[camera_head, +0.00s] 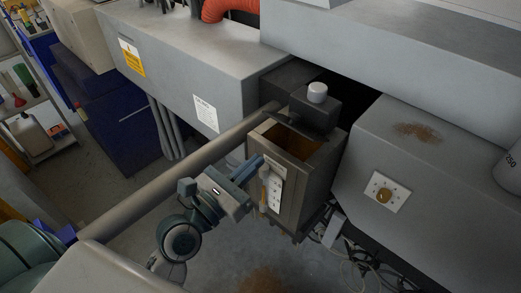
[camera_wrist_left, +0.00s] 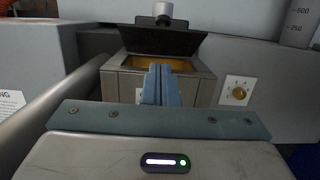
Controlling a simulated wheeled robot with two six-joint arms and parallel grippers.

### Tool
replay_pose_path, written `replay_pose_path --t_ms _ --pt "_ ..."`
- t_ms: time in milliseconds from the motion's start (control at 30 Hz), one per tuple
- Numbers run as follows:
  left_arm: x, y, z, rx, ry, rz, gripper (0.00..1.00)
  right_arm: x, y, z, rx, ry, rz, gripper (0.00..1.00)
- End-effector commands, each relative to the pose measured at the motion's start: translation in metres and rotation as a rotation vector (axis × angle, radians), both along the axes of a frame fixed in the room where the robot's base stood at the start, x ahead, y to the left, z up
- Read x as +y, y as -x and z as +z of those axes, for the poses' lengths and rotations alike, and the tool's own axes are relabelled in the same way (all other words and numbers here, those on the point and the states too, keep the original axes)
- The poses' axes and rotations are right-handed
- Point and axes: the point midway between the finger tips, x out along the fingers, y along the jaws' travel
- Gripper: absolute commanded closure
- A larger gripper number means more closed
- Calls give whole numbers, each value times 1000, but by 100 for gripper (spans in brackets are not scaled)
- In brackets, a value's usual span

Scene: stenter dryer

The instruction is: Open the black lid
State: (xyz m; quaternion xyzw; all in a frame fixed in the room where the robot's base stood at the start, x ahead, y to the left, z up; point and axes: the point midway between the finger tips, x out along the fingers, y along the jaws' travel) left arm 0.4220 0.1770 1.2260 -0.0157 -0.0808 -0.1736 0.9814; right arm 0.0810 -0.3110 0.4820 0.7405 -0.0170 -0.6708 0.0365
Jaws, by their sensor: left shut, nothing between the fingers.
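The black lid (camera_head: 305,122) stands raised at the back edge of a grey metal box (camera_head: 312,190). In the left wrist view the lid (camera_wrist_left: 160,41) tilts up and back, and the orange-brown inside of the box shows below it. My left gripper (camera_head: 258,163) is shut and empty, in front of the box near its front panel and apart from the lid. In the left wrist view its closed fingers (camera_wrist_left: 157,84) overlap the front of the box (camera_wrist_left: 202,88). My right gripper is not in view.
A white cap (camera_head: 317,92) sits on a dark block behind the lid. A long grey pipe (camera_head: 180,170) runs along the left of the box. A machine housing with a knob plate (camera_head: 386,192) stands to the right. Cables (camera_head: 345,245) lie on the floor by the box.

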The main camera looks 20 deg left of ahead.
Motion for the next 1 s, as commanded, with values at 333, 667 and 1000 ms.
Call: replay_pose_path --t_ms 333,667,1000 --pt "-19 -53 13 0 3 3 100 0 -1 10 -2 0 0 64" --pt "-30 -83 15 0 -2 2 100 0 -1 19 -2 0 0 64" --pt "-30 -84 14 0 -3 2 100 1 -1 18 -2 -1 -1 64"
